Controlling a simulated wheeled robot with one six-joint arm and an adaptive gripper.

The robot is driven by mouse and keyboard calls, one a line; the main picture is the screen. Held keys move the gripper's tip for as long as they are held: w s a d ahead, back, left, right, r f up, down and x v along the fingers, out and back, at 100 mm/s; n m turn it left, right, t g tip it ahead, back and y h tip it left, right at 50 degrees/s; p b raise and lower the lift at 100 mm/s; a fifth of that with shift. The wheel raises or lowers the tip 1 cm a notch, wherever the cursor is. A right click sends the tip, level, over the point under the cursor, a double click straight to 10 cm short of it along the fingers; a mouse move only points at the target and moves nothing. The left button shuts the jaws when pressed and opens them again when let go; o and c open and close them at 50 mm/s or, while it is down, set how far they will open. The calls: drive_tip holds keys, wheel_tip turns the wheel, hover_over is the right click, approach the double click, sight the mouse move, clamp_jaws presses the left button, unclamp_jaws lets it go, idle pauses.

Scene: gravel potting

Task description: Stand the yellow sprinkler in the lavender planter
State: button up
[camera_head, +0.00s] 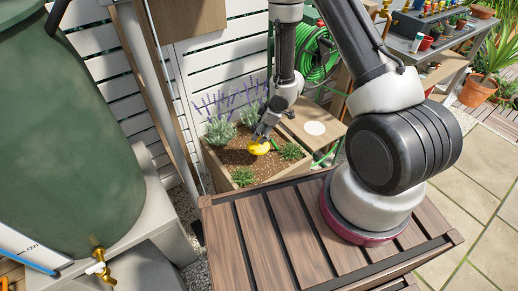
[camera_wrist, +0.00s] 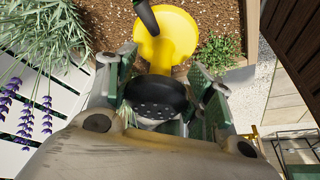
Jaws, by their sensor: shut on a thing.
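The yellow sprinkler (camera_head: 257,148) is held over the brown soil inside the wooden lavender planter (camera_head: 216,172). In the wrist view its round yellow part (camera_wrist: 166,38) shows against the soil, with a dark perforated disc nearer to me between the fingers. My gripper (camera_head: 265,134) points down into the planter and is shut on the sprinkler; its green-grey fingers (camera_wrist: 160,88) sit on either side of it. I cannot tell whether the sprinkler touches the soil. Lavender (camera_head: 220,125) with purple spikes grows at the back of the planter.
Small green plants stand at the planter's front (camera_head: 243,176) and right (camera_head: 291,151). A wooden box with a pale disc (camera_head: 315,128) adjoins it on the right. A slatted wooden bench (camera_head: 300,235) is in front, and a large green barrel (camera_head: 65,150) is left.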

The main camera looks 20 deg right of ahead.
sight(261, 146)
wheel_tip(261, 146, down, 8)
drive_tip(key=shift+r, duration=0.1)
drive_tip(key=shift+f, duration=0.2)
drive_tip(key=o, duration=1.2)
drive_tip(key=shift+o, duration=0.2)
